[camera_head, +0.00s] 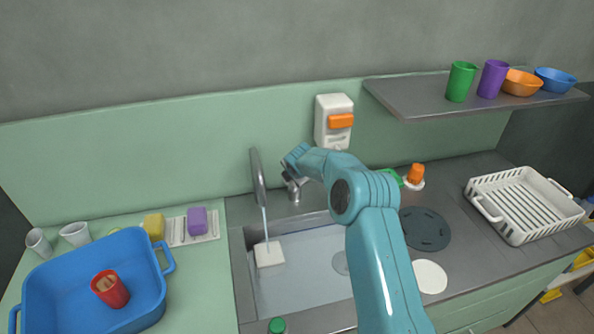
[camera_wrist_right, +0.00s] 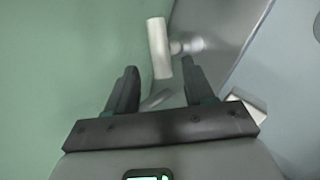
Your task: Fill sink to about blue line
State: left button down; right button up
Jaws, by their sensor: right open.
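The grey sink (camera_head: 310,280) is set in the counter, with pale bluish water in its basin. A thin stream falls from the tall grey faucet (camera_head: 257,172) near a white block in the basin. I cannot make out a blue line. The tap's short handle (camera_head: 294,192) stands right of the spout. My right gripper (camera_head: 289,170) is just above and behind this handle. In the right wrist view, the gripper (camera_wrist_right: 160,68) is open, with a pale cylindrical tap part (camera_wrist_right: 158,46) just beyond and between its fingertips. Contact is unclear. My left gripper is out of view.
A blue tub (camera_head: 60,270) with a red cup (camera_head: 110,290) stands left of the sink. A yellow sponge (camera_head: 154,226) and purple sponge (camera_head: 197,221) lie behind it. A white rack (camera_head: 525,205) is at right. A shelf (camera_head: 420,100) overhangs the back right.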

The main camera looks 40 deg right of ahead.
jog(key=b+v, duration=0.2)
jog(key=v, duration=1)
jog(key=shift+r, duration=0.2)
jog(key=shift+s+a+r, duration=0.1)
jog(key=shift+a+r, duration=0.05)
